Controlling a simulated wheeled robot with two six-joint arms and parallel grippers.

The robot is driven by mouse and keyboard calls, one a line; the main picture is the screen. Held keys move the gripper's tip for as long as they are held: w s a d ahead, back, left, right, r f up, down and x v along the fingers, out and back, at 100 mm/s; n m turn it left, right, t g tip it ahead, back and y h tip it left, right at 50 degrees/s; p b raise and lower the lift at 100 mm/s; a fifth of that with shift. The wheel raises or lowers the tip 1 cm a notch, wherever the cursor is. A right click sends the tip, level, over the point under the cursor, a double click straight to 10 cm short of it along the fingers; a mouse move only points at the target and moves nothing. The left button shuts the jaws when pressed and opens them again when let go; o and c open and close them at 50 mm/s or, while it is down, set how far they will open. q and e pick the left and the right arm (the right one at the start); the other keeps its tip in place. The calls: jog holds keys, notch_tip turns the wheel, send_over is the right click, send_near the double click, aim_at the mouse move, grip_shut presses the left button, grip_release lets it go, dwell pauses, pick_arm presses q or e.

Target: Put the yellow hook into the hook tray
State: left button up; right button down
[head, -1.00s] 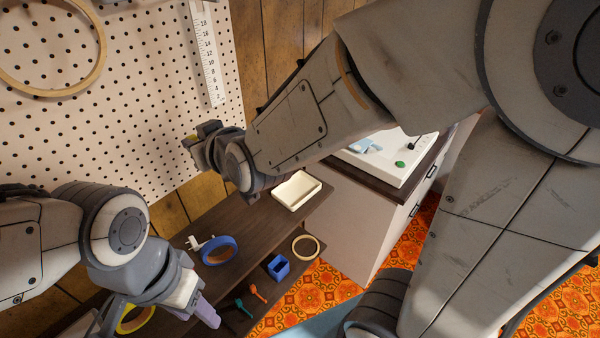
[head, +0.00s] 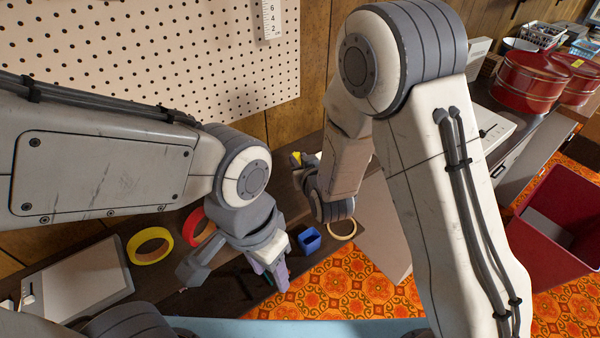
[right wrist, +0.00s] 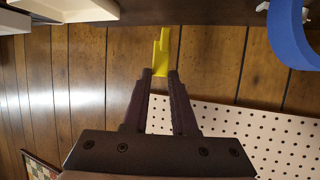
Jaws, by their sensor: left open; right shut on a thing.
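The yellow hook (right wrist: 160,56) is held between the fingertips of my right gripper (right wrist: 160,75) in the right wrist view. In the head view the hook (head: 297,156) is a small yellow spot at my right gripper (head: 304,162), near the back wall. A cream tray, which looks like the hook tray (right wrist: 66,10), shows partly at the top left of the right wrist view, apart from the hook. In the head view my right arm hides it. My left gripper (head: 273,272) is open above the shelf's front, with nothing seen in it.
A blue ring (right wrist: 291,32) is near the right wrist camera. A pegboard (head: 150,60) covers the wall. A red bin (head: 560,225) stands right.

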jog(key=shift+f, duration=0.9)
jog(key=shift+f+b, duration=2)
jog(key=shift+f, duration=0.45)
jog(key=shift+f+b, duration=0.4)
jog(key=c, duration=0.6)
grip_release()
jog(key=shift+c, duration=0.2)
jog(key=shift+s, duration=0.15)
